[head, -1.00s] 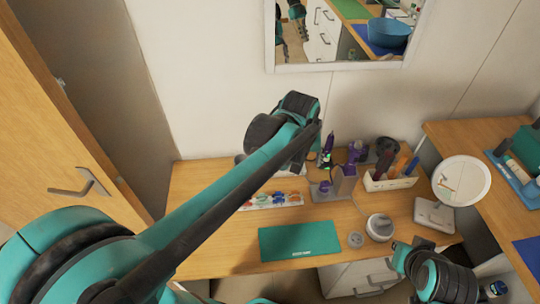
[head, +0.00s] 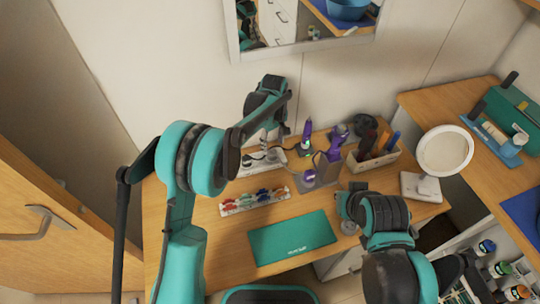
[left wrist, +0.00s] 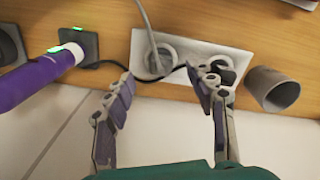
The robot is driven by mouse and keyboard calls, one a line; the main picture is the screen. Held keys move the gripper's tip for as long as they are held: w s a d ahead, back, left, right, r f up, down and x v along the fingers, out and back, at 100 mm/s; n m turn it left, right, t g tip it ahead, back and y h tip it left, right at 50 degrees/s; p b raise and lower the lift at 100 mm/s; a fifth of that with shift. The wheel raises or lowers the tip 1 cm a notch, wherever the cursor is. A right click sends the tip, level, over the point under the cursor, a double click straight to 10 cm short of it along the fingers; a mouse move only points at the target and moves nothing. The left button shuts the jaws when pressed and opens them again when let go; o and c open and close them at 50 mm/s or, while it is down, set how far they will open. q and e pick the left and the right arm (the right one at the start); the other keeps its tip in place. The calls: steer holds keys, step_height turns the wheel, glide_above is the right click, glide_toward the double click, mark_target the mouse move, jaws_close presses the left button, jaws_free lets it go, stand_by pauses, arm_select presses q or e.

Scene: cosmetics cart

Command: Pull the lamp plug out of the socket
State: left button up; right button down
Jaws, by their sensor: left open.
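A white socket strip (left wrist: 202,50) lies along the table's back edge; in the head view the strip (head: 277,158) shows just below my left gripper. In the left wrist view a plug with a pale cord (left wrist: 160,60) sits in its left socket. A second plug (left wrist: 220,68), by a black cord, sits at the right socket. I cannot trace either cord to a lamp. My left gripper (left wrist: 163,88) is open and empty, its fingertips apart just short of the strip; it also shows in the head view (head: 266,132). My right gripper (head: 346,206) is over the table's front right; its fingers are unclear.
A purple device (left wrist: 36,82) and a grey cup (left wrist: 273,90) flank the strip. The wall (head: 180,60) rises close behind.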

mark_target(272, 149)
arm_select(q)
step_height(272, 149, down, 4)
steer(key=shift+w+a+f+b, duration=0.1)
steer(key=shift+w+a+b, duration=0.05)
steer(key=shift+b, duration=0.9)
steer(key=shift+f, duration=0.35)
steer(key=shift+r, duration=0.1)
steer(key=shift+c, duration=0.9)
steer(key=c, duration=1)
steer(key=shift+r, duration=0.1)
